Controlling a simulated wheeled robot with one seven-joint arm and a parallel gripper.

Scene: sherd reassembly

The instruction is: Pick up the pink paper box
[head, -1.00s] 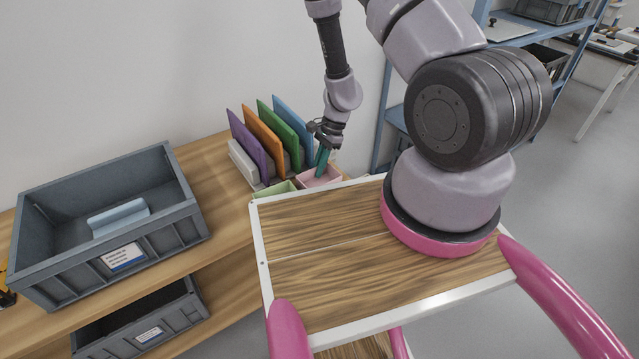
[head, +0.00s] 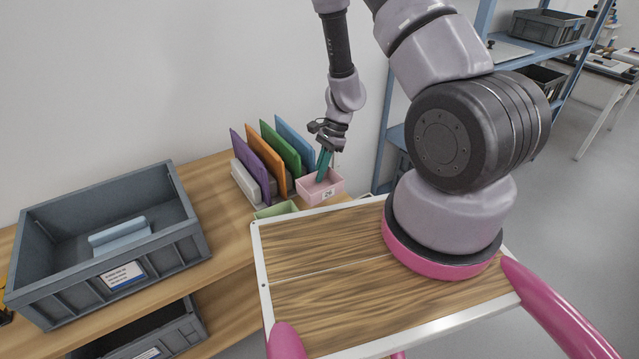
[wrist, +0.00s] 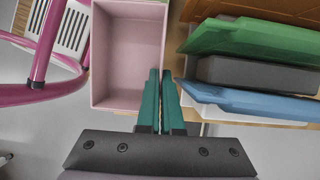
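The pink paper box (head: 331,190) is a small, open-topped box with a white label on its front, at the right end of the shelf top in the head view. In the wrist view the pink box (wrist: 125,58) is seen from above, and its inside is empty. My gripper (head: 323,179) points down into it with teal fingers. In the wrist view the gripper's fingers (wrist: 160,74) are close together on either side of the box's right wall, gripping it. The box appears raised a little above the shelf top. Its underside is hidden.
Purple (head: 248,165), orange (head: 265,157), green (head: 281,147) and blue (head: 297,140) panels stand upright beside the box. A light green box (head: 277,210) sits nearer. My wooden tray top is close in front. A grey crate (head: 60,292) stands left.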

